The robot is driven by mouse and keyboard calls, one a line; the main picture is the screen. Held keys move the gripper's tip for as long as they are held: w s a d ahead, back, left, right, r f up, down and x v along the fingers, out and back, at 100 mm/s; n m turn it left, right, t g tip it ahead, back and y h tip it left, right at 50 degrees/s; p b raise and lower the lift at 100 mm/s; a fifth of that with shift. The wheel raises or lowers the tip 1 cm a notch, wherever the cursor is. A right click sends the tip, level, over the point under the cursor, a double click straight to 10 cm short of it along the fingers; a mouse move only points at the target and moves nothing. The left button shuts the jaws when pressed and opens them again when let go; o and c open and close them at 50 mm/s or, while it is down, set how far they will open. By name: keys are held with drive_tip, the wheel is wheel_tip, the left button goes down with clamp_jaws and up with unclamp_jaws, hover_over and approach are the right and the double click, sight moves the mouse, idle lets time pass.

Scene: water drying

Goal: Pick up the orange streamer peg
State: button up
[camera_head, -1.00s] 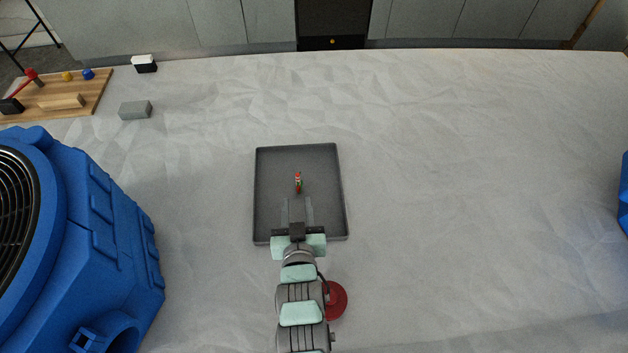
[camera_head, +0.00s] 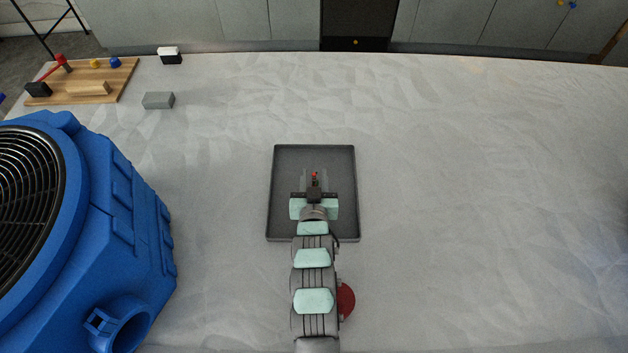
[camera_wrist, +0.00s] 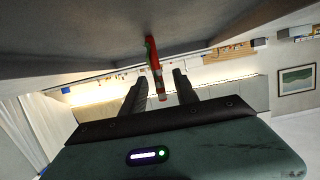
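The streamer peg (camera_head: 315,174) stands in the grey tray (camera_head: 348,222). It looks red with a little green; its lower part is hidden behind my gripper in the head view. In the wrist view the peg (camera_wrist: 154,62) appears upside down, reaching from the tray surface at the top down between my fingers. My gripper (camera_head: 314,179) is low over the tray with its fingers pointing away from the camera. It is open in the wrist view (camera_wrist: 160,84), one finger on each side of the peg with gaps visible. I cannot tell how far the peg sits between them in depth.
A large blue fan blower (camera_head: 120,230) fills the left side. A grey block (camera_head: 158,100), a black-and-white block (camera_head: 170,56) and a wooden board (camera_head: 112,82) with small items lie at the back left. A red disc (camera_head: 346,300) shows beside my arm. The right side is clear.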

drive_tip(key=shift+c, duration=0.6)
clamp_jaws()
